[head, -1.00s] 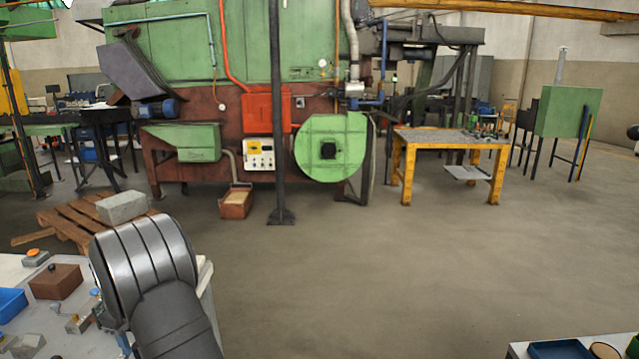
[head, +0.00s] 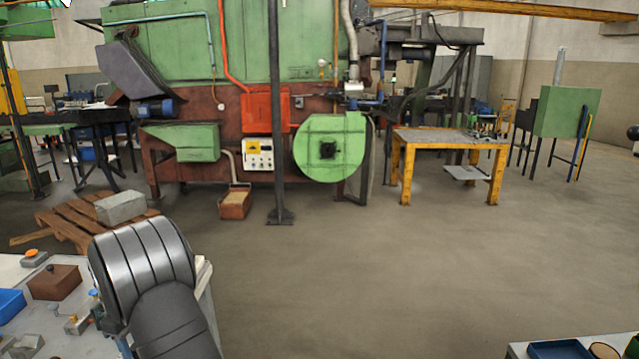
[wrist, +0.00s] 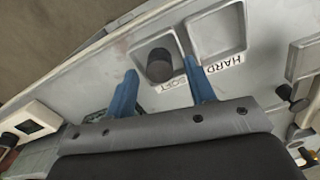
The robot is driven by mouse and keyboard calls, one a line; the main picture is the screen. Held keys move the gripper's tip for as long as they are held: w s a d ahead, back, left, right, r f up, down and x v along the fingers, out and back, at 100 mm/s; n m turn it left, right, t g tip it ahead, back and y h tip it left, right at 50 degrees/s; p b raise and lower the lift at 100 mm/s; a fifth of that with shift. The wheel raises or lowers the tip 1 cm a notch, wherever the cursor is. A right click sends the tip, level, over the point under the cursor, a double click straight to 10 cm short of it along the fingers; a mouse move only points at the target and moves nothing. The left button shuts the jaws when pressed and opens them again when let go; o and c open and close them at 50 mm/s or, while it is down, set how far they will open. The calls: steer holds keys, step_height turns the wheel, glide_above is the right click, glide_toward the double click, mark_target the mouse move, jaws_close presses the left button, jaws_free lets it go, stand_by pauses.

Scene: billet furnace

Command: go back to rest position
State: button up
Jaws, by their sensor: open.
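In the wrist view my gripper (wrist: 160,66) is open, with two blue fingers apart. A dark cylindrical billet (wrist: 159,66) is in the recess of a grey tray (wrist: 105,72) by the label SOFT. It shows between the fingertips, with visible gaps on both sides. I cannot tell how high the fingers are above the tray. The recess labelled HARD (wrist: 216,32) is empty. In the head view my arm hides the gripper and the billet.
The workbench (head: 20,270) at lower left holds a brown box (head: 54,282), a blue bin (head: 10,302) and small metal parts. A pallet (head: 75,222) with a grey block lies behind it. The furnace (head: 190,120) stands farther back. The floor to the right is open.

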step_height(320, 180, up, 11)
step_height(320, 180, down, 12)
steer(key=shift+f, duration=0.1)
steer(key=r, duration=0.5)
steer(key=shift+w+d+r, duration=0.15)
steer(key=shift+d+r, duration=0.15)
steer(key=shift+d, duration=0.1)
steer(key=w+d+r, duration=0.1)
steer(key=d+r, duration=0.6)
steer(key=d, duration=0.3)
steer(key=s+a+r, duration=0.1)
steer(key=s+a, duration=0.2)
steer(key=s, duration=0.3)
steer(key=s+a+r, duration=0.2)
steer(key=s+a, duration=0.2)
steer(key=s, duration=0.3)
steer(key=s+a+f, duration=0.1)
steer(key=a+f, duration=0.1)
steer(key=a, duration=0.1)
steer(key=s+a+f, duration=0.2)
steer(key=a+f, duration=0.1)
steer(key=s+a+f, duration=0.2)
steer(key=a, duration=0.1)
steer(key=shift+s+a+f, duration=0.1)
steer(key=shift+a+f, duration=0.05)
steer(key=shift+a, duration=0.15)
steer(key=shift+f, duration=0.95)
steer(key=shift+a+f, duration=0.1)
steer(key=shift+f, duration=0.45)
